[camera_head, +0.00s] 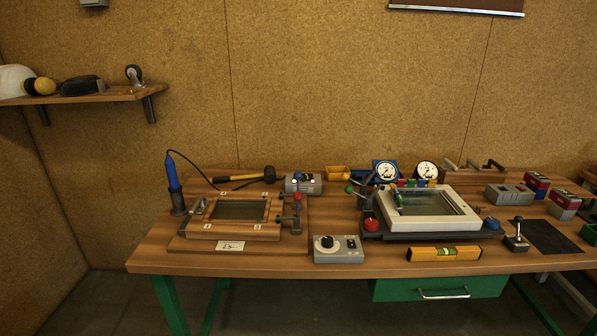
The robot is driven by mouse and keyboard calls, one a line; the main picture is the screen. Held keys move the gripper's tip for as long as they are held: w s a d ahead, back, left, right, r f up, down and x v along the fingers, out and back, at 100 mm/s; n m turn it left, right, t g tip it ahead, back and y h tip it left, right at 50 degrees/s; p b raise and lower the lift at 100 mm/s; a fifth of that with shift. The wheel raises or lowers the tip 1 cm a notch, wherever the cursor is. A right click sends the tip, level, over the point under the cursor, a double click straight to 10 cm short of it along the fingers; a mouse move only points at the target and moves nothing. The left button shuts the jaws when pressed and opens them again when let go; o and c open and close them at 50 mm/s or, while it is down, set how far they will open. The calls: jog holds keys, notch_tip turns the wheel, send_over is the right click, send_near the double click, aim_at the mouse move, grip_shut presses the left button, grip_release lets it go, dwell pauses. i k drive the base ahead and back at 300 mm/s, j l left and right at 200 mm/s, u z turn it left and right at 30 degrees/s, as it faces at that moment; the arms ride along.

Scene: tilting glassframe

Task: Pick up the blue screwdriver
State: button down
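A slim blue tool (173,171) with a thin dark cord stands nearly upright in a dark holder (178,203) at the left end of the workbench. It is the one that best fits the blue screwdriver, though its tip is hidden in the holder. The cord arcs from its top down to the right. My gripper is not in view.
The wooden workbench (200,262) has a wooden frame fixture (234,229) right of the holder. A mallet (245,177) lies behind it. A control box (338,249), a white glass frame (470,222) and a yellow level (444,254) are farther right.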

aim_at(170, 165)
jog(key=i+l+u, duration=0.2)
jog(key=i+l, duration=0.25)
jog(key=i+l+u, duration=0.2)
jog(key=i+l, duration=0.2)
jog(key=l, duration=0.2)
